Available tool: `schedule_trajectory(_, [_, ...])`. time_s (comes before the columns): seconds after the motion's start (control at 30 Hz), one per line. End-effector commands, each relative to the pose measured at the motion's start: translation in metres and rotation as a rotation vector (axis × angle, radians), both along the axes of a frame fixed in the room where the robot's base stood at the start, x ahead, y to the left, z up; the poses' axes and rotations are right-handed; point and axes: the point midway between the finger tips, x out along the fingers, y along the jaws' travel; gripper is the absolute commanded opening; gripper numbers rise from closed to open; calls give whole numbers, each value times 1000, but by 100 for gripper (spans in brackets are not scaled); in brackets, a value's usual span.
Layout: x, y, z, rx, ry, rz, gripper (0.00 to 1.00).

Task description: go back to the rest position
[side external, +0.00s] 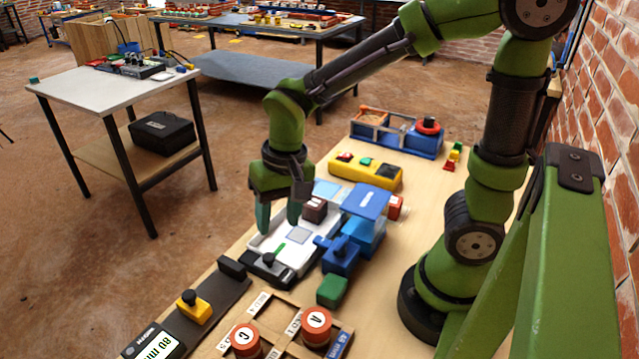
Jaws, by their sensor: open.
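My gripper (279,217) is green and points down over the work table (420,200). Its fingers are apart, with nothing seen held between them. It hangs above the left part of a white tray-like fixture (262,243). A dark brown block (314,209) sits just right of the fingers, on or over the fixture; I cannot tell whether a finger touches it.
A blue device (365,204) stands right of the fixture, with a green block (332,290) in front. Red round pieces marked A (316,322) and C (245,338) sit in a wooden rack. A yellow box (365,172) lies behind. A brick wall (600,110) bounds the right.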

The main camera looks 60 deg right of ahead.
Motion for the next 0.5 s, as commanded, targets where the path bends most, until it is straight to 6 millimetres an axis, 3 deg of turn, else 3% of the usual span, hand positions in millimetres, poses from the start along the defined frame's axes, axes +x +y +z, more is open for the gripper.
schedule_trajectory(0.3, [-42,-32,68,41,-351,180,49])
schedule_trajectory(0.5, [-59,-46,93,31,-498,149,49])
